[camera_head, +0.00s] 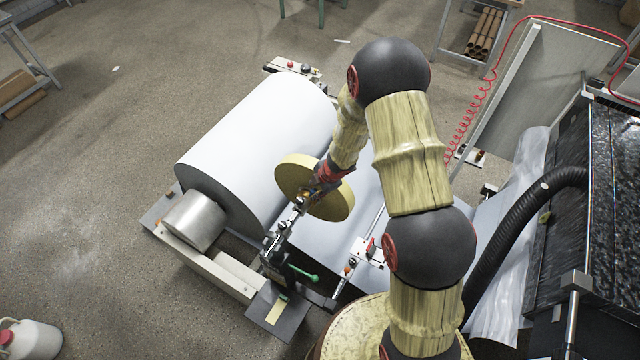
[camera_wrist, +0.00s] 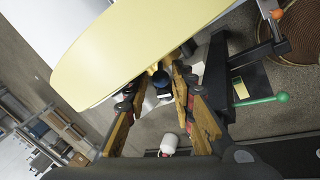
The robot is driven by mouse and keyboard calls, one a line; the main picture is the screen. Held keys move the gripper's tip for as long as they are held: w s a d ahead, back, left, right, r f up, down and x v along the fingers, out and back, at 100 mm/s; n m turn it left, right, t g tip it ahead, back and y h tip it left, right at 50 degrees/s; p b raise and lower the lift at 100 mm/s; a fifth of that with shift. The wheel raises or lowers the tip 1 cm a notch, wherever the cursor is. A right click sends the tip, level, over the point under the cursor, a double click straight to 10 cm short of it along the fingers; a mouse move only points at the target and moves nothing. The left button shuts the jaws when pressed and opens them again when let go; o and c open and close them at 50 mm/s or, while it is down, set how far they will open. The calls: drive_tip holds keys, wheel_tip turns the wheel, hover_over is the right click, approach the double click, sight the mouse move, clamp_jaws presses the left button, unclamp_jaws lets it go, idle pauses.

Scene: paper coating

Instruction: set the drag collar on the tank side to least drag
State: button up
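My gripper (camera_head: 303,198) reaches down beside a large pale-yellow disc (camera_head: 288,178), near the roll stand's near end. In the wrist view the disc (camera_wrist: 140,40) fills the upper part. My gripper's fingers (camera_wrist: 160,78) are apart, one each side of a small dark round part (camera_wrist: 160,80) with a yellowish band. I cannot tell whether they touch it, or whether it is the drag collar. No collar marking is readable. A green-handled lever (camera_head: 303,273) sits on the stand's near end, and also shows in the wrist view (camera_wrist: 265,99).
A jug (camera_head: 30,338) is on the floor at lower left. Open floor lies left.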

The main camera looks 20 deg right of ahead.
drive_tip(key=v, duration=0.8)
idle(0.4)
drive_tip(key=d+r+m+t+h+b, duration=0.45)
drive_tip(key=d+r+m+b, duration=0.35)
drive_tip(key=r+b, duration=0.35)
drive_tip(key=s+d+r+m+g+h+b, duration=0.1)
drive_tip(key=s+r+m+h+b, duration=0.1)
drive_tip(key=s+m+b, duration=0.65)
drive_tip(key=s+a+f+m+y+b, duration=0.1)
drive_tip(key=s+a+f+b, duration=0.1)
drive_tip(key=s, duration=0.4)
drive_tip(key=s+a+f+m+g+y+b, duration=0.1)
drive_tip(key=s+a+f+y+b, duration=0.1)
drive_tip(key=s+a, duration=0.2)
drive_tip(key=s+a+f+m+y+b, duration=0.1)
drive_tip(key=s+a+b, duration=0.2)
drive_tip(key=s, duration=0.6)
drive_tip(key=shift+s+a+f+g, duration=0.2)
drive_tip(key=shift+a+f+g, duration=0.2)
drive_tip(key=shift+a, duration=0.1)
